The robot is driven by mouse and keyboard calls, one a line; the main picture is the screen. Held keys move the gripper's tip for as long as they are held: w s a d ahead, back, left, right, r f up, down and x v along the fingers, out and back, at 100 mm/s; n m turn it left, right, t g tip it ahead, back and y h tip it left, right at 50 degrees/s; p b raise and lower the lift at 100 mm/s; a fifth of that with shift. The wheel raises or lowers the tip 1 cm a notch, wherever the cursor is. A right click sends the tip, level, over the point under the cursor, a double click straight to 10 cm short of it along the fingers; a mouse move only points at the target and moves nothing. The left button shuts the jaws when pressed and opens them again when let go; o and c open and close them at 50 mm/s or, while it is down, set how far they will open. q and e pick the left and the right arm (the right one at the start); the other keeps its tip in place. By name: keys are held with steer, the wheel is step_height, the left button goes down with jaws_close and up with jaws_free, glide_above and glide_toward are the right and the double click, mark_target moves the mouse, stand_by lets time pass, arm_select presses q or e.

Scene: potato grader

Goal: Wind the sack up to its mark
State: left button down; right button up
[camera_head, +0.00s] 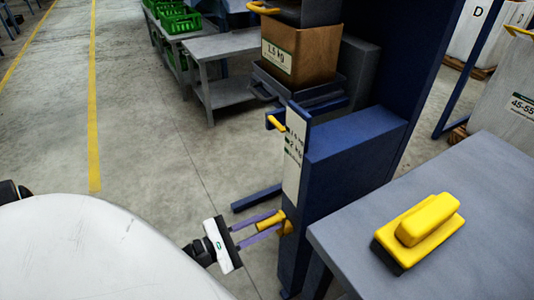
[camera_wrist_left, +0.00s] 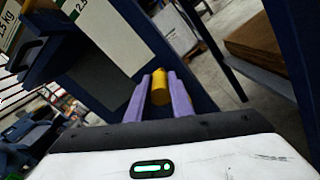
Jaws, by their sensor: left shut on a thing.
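The brown, boxy sack (camera_head: 318,50) bears a "1.5 kg" label and sits on a dark carriage beside a blue post. A white scale plate (camera_head: 294,165) with kg marks is on the blue cabinet. A yellow pointer (camera_head: 275,123) stands near the plate's upper marks; its exact reading is too small to tell. My left gripper (camera_head: 262,229) is shut on the yellow crank handle (camera_head: 270,222) low on the cabinet. In the left wrist view the purple fingers lie on either side of the yellow handle (camera_wrist_left: 159,88). My right gripper is not in view.
A grey table (camera_head: 440,265) at right holds a yellow-handled block (camera_head: 425,220). The blue cabinet (camera_head: 345,165) stands close to my left gripper. Grey benches (camera_head: 220,45) with green crates (camera_head: 182,22) are at the back. The floor at left is clear.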

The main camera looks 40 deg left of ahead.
arm_select(q)
steer(key=c, duration=1.6)
jaws_free()
steer(key=shift+a+f, duration=0.1)
steer(key=shift+a, duration=0.15)
steer(key=shift+o, duration=0.2)
steer(key=shift+d, duration=0.1)
steer(key=p+v, duration=0.1)
steer(key=v, duration=0.9)
steer(key=shift+s, duration=0.15)
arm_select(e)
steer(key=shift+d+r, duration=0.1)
